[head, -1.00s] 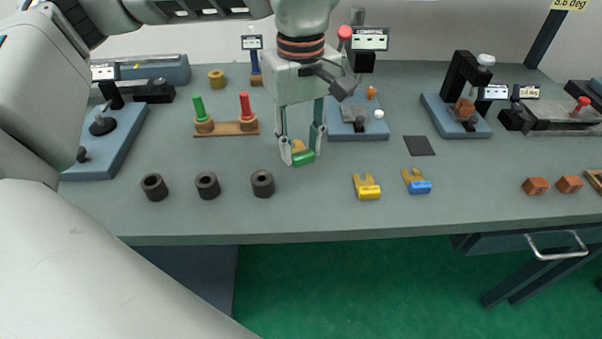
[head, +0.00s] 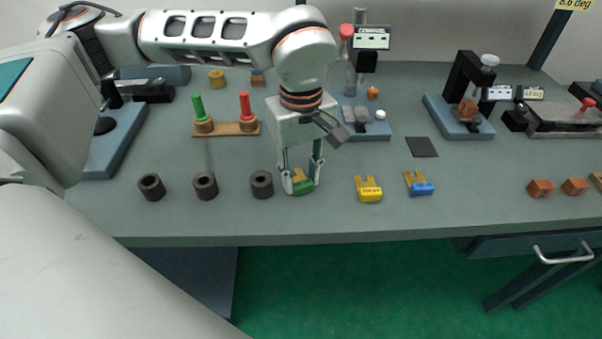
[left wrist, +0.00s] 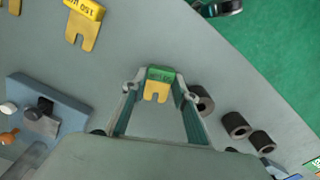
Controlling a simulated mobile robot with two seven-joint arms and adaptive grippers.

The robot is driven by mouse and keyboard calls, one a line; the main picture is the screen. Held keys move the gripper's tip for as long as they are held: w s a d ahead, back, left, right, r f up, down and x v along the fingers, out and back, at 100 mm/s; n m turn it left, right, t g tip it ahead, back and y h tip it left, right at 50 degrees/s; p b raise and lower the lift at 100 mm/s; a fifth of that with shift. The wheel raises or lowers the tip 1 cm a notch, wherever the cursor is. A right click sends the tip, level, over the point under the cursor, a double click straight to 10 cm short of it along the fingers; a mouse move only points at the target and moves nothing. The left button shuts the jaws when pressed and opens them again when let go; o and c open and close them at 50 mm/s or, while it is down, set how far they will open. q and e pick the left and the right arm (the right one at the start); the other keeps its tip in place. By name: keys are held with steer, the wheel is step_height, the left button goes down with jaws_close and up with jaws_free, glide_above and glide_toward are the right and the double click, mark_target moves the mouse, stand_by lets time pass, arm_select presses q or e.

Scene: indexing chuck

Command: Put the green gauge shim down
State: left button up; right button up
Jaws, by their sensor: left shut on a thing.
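The green gauge shim (head: 303,187) has a green block and a yellow forked plate. My left gripper (head: 302,184) is shut on its green block, just at or slightly above the grey table; I cannot tell whether it touches. In the left wrist view the shim (left wrist: 158,84) sits between the two fingertips (left wrist: 159,88), fork toward the palm. A yellow shim (head: 368,189) and a blue shim (head: 418,183) lie flat on the table to the right. My right gripper is not in view.
Several dark rings, the nearest one (head: 261,184) just left of the gripper, stand in a row. Behind are a wooden stand (head: 226,128) with green and red pegs and a blue gauge base (head: 362,134). The table's front edge is near. Space between green and yellow shims is clear.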

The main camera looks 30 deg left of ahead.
arm_select(q)
steer(key=o, duration=0.8)
steer(key=shift+f, duration=0.15)
steer(key=o, duration=0.3)
